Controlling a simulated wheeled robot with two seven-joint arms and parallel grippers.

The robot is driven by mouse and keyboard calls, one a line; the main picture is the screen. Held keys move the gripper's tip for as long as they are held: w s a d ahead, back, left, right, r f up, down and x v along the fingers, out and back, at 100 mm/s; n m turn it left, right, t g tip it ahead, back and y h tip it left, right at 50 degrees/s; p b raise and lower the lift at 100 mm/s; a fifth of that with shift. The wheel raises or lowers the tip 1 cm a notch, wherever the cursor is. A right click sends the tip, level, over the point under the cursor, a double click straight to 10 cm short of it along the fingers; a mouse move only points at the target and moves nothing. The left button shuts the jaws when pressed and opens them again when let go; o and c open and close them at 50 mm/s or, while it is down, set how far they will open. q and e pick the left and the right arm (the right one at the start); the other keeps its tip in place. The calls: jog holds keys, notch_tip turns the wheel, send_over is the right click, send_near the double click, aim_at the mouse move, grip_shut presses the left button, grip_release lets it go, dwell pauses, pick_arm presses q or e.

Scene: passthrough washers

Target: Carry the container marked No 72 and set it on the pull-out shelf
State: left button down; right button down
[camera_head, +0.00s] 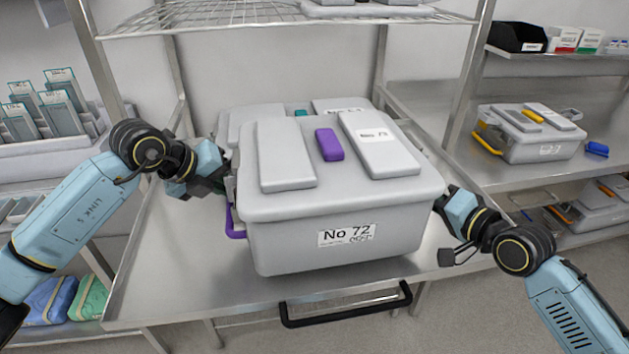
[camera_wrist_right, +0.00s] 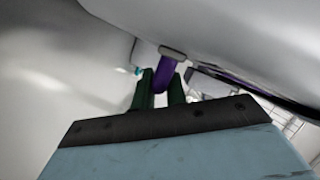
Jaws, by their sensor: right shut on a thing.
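The grey lidded container marked No 72 (camera_head: 330,250) is at the centre of the head view, with a purple latch on its lid and purple side handles. It is over the steel pull-out shelf (camera_head: 190,285), which has a black front handle (camera_head: 345,310). I cannot tell whether its base touches the shelf. In the right wrist view, my right gripper (camera_wrist_right: 160,88) is shut on the container's purple handle (camera_wrist_right: 165,72). My left gripper (camera_head: 218,183) is at the container's left side, by the other purple handle (camera_head: 234,222); its fingertips are partly hidden.
Another grey container (camera_head: 245,115) with a teal latch stands right behind. A yellow-handled container (camera_head: 530,135) is on the right rack. A wire shelf (camera_head: 220,15) is overhead, and steel posts flank the shelf. Bare shelf shows at the left and front.

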pick_arm(q)
jog(key=shift+s+r, duration=0.2)
jog(key=shift+r, duration=0.15)
pick_arm(e)
jog(key=shift+s+r, duration=0.2)
jog(key=shift+r, duration=0.2)
pick_arm(q)
jog(key=shift+w+f, duration=0.1)
jog(key=shift+f, duration=0.05)
pick_arm(e)
jog(key=shift+w+f, duration=0.1)
jog(key=shift+f, duration=0.1)
